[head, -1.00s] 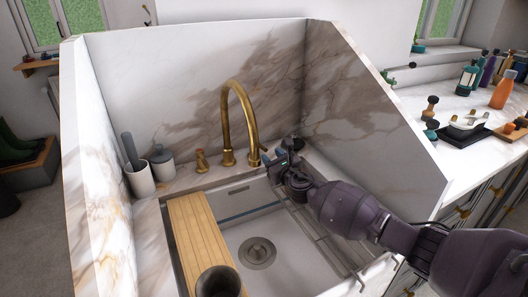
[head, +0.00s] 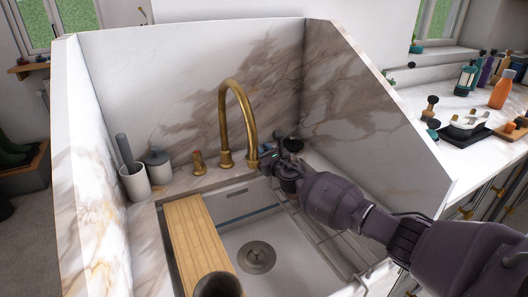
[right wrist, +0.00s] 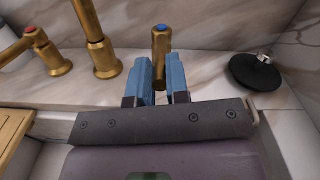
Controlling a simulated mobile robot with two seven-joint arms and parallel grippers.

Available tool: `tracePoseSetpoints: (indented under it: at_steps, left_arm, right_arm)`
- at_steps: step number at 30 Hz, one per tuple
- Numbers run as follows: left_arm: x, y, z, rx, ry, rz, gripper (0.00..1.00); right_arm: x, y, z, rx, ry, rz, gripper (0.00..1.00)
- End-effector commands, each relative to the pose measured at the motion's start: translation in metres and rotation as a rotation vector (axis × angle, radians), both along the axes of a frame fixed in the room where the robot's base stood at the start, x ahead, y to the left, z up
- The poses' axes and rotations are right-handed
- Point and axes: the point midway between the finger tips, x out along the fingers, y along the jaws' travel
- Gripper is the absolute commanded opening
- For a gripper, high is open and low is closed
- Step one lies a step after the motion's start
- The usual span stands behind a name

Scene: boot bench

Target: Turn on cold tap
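The brass tap has a tall curved spout (head: 224,118) at the back of the sink; its base also shows in the right wrist view (right wrist: 105,58). The cold handle (right wrist: 161,42), brass with a blue dot on top, stands right of the spout. The hot handle (head: 198,164), with a red dot on top in the right wrist view (right wrist: 40,45), stands on the left. My right gripper (head: 267,160) is at the cold handle. In the right wrist view its blue fingers (right wrist: 161,70) are apart, one on each side of the handle's lower part; contact is unclear. My left gripper is not in view.
A black round stopper (right wrist: 255,72) lies on the ledge right of the cold handle. The sink (head: 230,233) holds a wooden board (head: 196,240) on its left. A cup (head: 134,182) and a lidded jar (head: 159,170) stand at the back left. Marble walls enclose the sink.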

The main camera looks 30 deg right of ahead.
Motion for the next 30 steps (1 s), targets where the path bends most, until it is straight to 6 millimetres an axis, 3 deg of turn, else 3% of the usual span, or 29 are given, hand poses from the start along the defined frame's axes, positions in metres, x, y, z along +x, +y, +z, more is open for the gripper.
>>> tracePoseSetpoints:
  at_steps: [3, 11, 19, 30]
  left_arm:
    - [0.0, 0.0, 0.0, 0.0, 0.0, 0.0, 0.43]
    - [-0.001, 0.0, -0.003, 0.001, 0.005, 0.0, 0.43]
    - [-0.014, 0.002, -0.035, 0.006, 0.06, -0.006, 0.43]
    - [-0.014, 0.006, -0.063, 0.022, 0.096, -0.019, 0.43]
  right_arm:
    - [0.0, 0.0, 0.0, 0.0, 0.0, 0.0, 0.0]
    - [0.0, -0.001, -0.001, -0.001, 0.001, 0.005, 0.0]
    - [0.0, -0.016, -0.012, -0.002, 0.008, 0.132, 0.0]
    - [0.004, -0.032, -0.013, 0.001, 0.01, 0.3, 0.0]
